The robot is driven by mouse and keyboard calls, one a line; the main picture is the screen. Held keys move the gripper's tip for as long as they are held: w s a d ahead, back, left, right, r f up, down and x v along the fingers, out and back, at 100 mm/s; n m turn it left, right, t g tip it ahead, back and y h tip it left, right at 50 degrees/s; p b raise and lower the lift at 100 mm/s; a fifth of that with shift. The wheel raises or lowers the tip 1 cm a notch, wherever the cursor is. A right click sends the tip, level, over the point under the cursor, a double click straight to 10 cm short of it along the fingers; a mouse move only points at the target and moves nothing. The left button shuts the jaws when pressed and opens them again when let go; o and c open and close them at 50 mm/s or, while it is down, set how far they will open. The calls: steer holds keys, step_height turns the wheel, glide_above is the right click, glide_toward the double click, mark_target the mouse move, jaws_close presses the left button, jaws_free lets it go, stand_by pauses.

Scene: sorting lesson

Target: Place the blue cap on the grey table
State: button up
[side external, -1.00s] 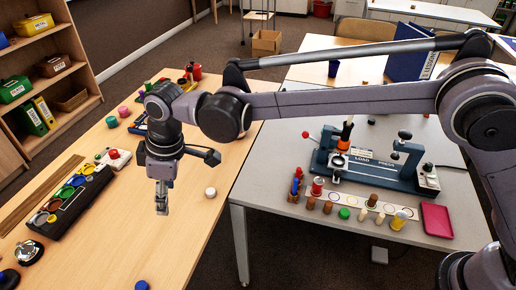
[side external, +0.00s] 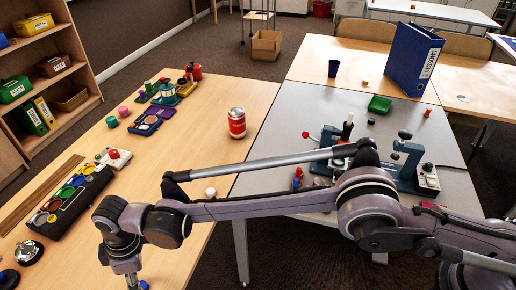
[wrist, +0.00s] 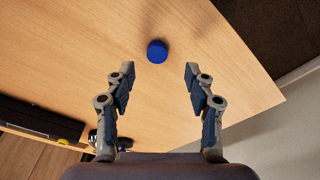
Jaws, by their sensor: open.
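The blue cap (wrist: 157,51) lies on the wooden table (wrist: 220,60), near a corner of it. In the wrist view it sits ahead of my gripper (wrist: 158,78), roughly between the lines of the two fingers. The fingers are wide apart with nothing between them. In the side view my gripper (side external: 134,282) is low at the bottom edge, and a bit of the blue cap (side external: 144,284) shows beside it. The grey table (side external: 268,185) stands to the right, partly hidden behind my arm.
A dark sorting tray (side external: 68,205) and a bell (side external: 29,252) are left of my gripper. A white cap (side external: 210,192) and a red can (side external: 237,123) stand on the wooden table.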

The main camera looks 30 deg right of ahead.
steer(key=shift+w+a+f, duration=0.15)
steer(key=shift+a+f, duration=0.05)
steer(key=shift+f, duration=1.15)
steer(key=shift+w+a+f, duration=0.1)
steer(key=shift+a+f, duration=0.1)
steer(key=shift+f, duration=1.1)
steer(key=c, duration=0.7)
steer(key=shift+c, duration=0.5)
steer(key=shift+r, duration=0.1)
